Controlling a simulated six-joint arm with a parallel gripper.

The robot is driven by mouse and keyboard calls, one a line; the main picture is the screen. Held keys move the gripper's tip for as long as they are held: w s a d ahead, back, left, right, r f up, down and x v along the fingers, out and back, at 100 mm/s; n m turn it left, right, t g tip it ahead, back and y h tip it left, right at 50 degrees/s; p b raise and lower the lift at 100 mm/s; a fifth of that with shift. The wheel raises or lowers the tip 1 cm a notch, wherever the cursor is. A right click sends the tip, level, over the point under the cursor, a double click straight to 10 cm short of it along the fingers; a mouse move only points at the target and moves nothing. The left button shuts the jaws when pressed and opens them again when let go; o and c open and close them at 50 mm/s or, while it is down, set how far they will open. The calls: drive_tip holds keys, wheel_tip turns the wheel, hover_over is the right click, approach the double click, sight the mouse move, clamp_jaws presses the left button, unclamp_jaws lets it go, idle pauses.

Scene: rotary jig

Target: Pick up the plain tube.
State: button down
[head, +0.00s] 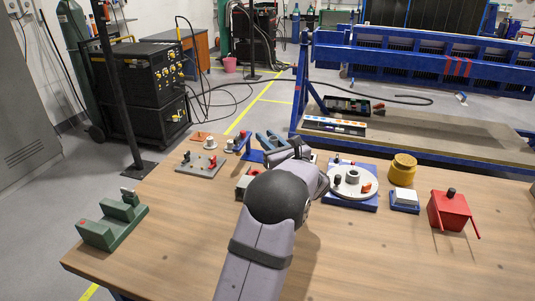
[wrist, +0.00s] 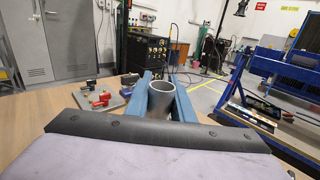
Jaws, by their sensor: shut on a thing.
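The plain tube (wrist: 161,98) is a grey metal cylinder with an open top end, in the middle of the wrist view. My gripper (wrist: 160,93) has its two blue fingers on either side of the tube and is shut on it. In the head view my gripper (head: 271,141) is over the back middle of the table, and my arm covers much of the area in front of it. I cannot make out the tube clearly there, nor tell whether its lower end touches anything.
The rotary jig (head: 353,186), a white disc on a blue base, stands right of my gripper. A grey clamp plate (head: 199,164) and green block (head: 112,225) stand left.

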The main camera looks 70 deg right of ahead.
wheel_tip(320, 180, up, 10)
idle(0.3)
